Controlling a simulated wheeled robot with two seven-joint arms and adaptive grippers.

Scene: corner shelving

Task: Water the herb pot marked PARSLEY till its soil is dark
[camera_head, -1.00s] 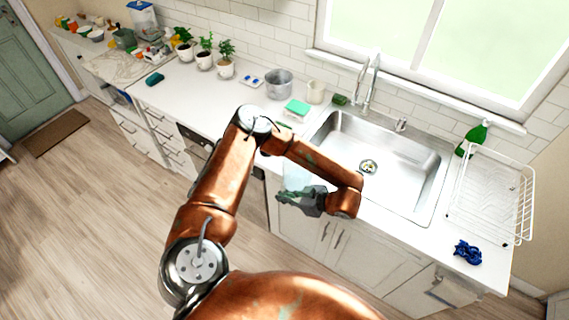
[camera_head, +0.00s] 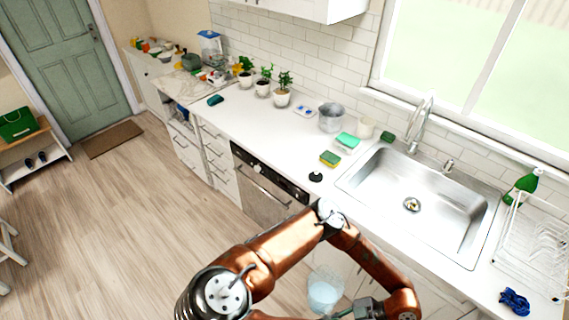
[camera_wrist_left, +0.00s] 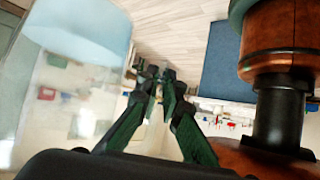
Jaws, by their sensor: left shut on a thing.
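Three white herb pots stand in a row at the back of the counter in the head view: a left pot (camera_head: 245,81), a middle pot (camera_head: 262,89) and a right pot (camera_head: 281,99). Each holds a green plant. Their markings and soil are too small to read. My left gripper (camera_head: 342,314), at the bottom of the head view, is shut on a clear container (camera_head: 323,293) with pale bluish water, held in front of the counter. In the wrist view the fingers (camera_wrist_left: 155,75) are beside the blurred clear container (camera_wrist_left: 75,85). My right gripper is not in view.
A metal pot (camera_head: 331,118), a beige cup (camera_head: 365,128), a green-and-yellow sponge (camera_head: 330,159) and a black stopper (camera_head: 315,177) lie left of the sink (camera_head: 440,215). Counter in front of the herb pots is mostly clear. A dish rack (camera_head: 535,240) stands right.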

